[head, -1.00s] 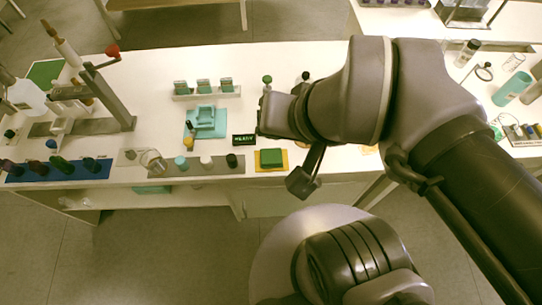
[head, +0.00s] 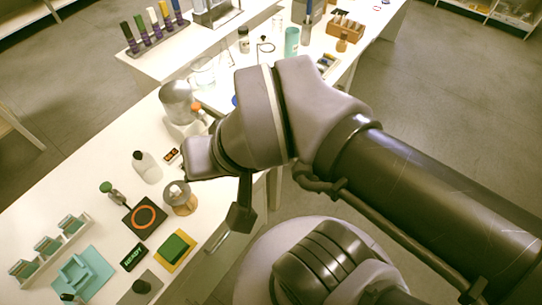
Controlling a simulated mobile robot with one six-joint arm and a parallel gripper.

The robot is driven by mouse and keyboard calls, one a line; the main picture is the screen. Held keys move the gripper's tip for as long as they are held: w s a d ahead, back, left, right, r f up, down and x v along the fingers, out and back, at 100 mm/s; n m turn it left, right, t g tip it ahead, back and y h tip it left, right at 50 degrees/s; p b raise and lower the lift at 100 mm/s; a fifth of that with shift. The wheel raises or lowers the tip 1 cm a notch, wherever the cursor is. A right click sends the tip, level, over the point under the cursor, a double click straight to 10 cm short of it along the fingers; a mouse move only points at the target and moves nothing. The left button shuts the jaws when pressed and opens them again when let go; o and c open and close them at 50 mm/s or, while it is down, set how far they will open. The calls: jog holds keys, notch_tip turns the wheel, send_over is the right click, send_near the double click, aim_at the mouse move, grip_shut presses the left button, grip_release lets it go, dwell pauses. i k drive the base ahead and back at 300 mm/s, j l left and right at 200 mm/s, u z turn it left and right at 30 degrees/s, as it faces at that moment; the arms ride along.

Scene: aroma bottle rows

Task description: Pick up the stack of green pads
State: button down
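The stack of green pads (head: 174,247) sits on a yellow square base (head: 184,257) near the table's front edge, at the lower left of the head view. It looks like a dark green block, and single pads are hard to tell apart. My gripper (head: 198,160) is at the left end of my arm, above the table, up and to the right of the pads and apart from them. Its fingers do not show clearly, so I cannot see whether it is open or shut. The pads are not covered by my arm.
A small READY sign (head: 133,257) stands left of the pads. A black pad with an orange ring (head: 144,217) and a round amber-brown jar (head: 180,198) stand behind them. A teal holder (head: 82,275) and a bottle rack (head: 50,252) are farther left.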

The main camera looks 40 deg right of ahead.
aim_at(172, 250)
jog(key=j+u, duration=0.95)
jog(key=j, duration=0.15)
jog(key=i, duration=0.05)
